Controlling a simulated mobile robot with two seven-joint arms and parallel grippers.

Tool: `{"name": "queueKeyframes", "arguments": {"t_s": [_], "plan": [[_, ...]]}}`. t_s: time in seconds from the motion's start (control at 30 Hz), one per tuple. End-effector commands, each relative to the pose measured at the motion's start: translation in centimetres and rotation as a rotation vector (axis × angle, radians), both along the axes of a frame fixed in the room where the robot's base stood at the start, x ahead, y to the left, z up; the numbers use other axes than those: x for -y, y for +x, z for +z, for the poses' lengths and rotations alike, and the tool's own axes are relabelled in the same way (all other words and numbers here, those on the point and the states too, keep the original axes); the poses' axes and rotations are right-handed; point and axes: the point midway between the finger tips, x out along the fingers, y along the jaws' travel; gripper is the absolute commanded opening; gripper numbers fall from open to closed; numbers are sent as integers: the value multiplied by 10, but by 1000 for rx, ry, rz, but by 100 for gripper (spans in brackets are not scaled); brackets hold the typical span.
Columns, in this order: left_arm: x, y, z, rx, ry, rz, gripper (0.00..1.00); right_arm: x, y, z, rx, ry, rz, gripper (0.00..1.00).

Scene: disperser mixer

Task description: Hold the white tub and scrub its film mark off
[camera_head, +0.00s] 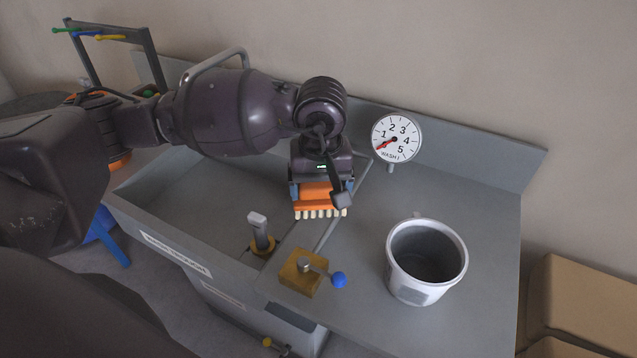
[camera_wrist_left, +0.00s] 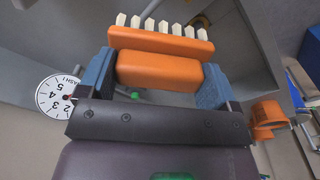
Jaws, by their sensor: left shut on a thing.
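The white tub (camera_head: 427,262) stands upright on the grey counter at the right in the head view. Its inside is grey and looks empty. A greyish square patch (camera_head: 412,295) shows on its near outer wall. My left gripper (camera_head: 321,194) is shut on an orange scrubbing brush (camera_head: 320,205) with pale bristles pointing down. It holds the brush above the edge between basin and counter, to the left of the tub and apart from it. In the left wrist view the brush (camera_wrist_left: 160,70) sits between the blue fingers. My right gripper is not in view.
A brass block with a blue-knobbed lever (camera_head: 303,273) sits left of the tub. A grey-handled fitting (camera_head: 261,234) is by the sink basin (camera_head: 180,215). Cardboard boxes (camera_head: 580,290) are at right.

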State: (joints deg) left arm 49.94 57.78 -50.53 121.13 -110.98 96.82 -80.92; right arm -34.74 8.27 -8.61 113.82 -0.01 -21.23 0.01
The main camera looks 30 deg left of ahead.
Motion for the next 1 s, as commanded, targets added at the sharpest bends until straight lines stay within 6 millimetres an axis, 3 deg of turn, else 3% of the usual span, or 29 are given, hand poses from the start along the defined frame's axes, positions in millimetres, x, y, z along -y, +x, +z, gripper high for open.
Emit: {"name": "queueKeyframes", "arguments": {"t_s": [0.4, 1.0], "plan": [[2, 2, 1, 11, 4, -484, 66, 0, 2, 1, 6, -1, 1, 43], [2, 2, 1, 17, 5, -566, 66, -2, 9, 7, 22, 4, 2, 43]]}}
